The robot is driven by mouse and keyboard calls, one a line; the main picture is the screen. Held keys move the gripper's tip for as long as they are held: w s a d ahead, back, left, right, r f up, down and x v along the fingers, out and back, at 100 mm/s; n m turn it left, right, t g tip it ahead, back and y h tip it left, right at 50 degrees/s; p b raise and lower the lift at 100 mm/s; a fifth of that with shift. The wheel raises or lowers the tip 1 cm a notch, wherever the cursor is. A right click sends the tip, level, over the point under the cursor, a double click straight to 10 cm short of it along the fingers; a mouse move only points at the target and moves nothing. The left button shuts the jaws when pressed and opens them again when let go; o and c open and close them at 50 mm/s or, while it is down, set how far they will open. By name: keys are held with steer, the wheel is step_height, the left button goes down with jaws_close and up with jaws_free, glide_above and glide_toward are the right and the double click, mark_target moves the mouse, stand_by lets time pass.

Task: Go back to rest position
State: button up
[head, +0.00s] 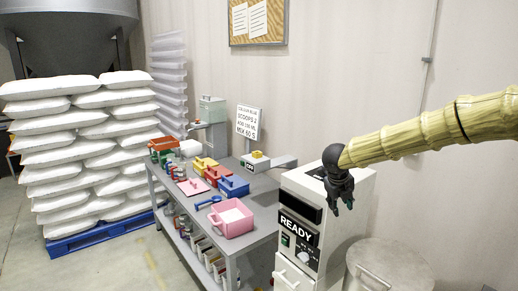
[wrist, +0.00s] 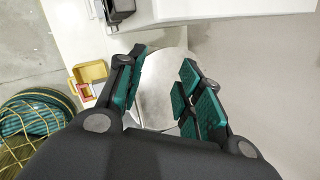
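My gripper (head: 341,203) hangs fingers-down at the end of my yellow arm, in front of the white machine in the head view. In the wrist view its green-padded fingers (wrist: 160,92) are spread apart with nothing between them. The white machine (head: 357,215) has a dark panel reading READY and a round knob. Part of its top is hidden behind my gripper. A round metal lid (wrist: 160,108) shows below and between the fingers in the wrist view.
A grey bench (head: 262,243) left of the machine holds a pink tub (head: 231,218), a blue scoop (head: 208,202) and coloured bins. The metal bin (head: 385,268) stands at lower right. White sacks (head: 80,130) are stacked on a blue pallet at left. Floor shows between pallet and bench.

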steer(key=s+a+f+n+b, duration=0.15)
steer(key=s+f+n, duration=0.5)
steer(key=f, duration=0.65)
steer(key=s+f+n+t+b, duration=0.15)
steer(key=s+f+n, duration=0.45)
steer(key=f, duration=0.7)
steer(key=s+a+f+n+g+b, duration=0.15)
steer(key=s+f+n, duration=0.35)
steer(key=s+f, duration=0.5)
steer(key=s+f+n+g+y+b, duration=0.1)
steer(key=s+f+n, duration=0.4)
steer(key=s, duration=0.6)
steer(key=s+a+f+n+g+y+b, duration=0.1)
steer(key=s+f+n, duration=0.4)
steer(key=s, duration=0.6)
steer(key=s+f+n+g+y+b, duration=0.1)
steer(key=s+f+n, duration=0.4)
steer(key=s, duration=0.6)
steer(key=shift+s+a+f+g+b, duration=0.25)
steer(key=shift+a+f+g+b, duration=0.1)
steer(key=shift+f+g+b, duration=0.3)
steer(key=shift+r, duration=0.1)
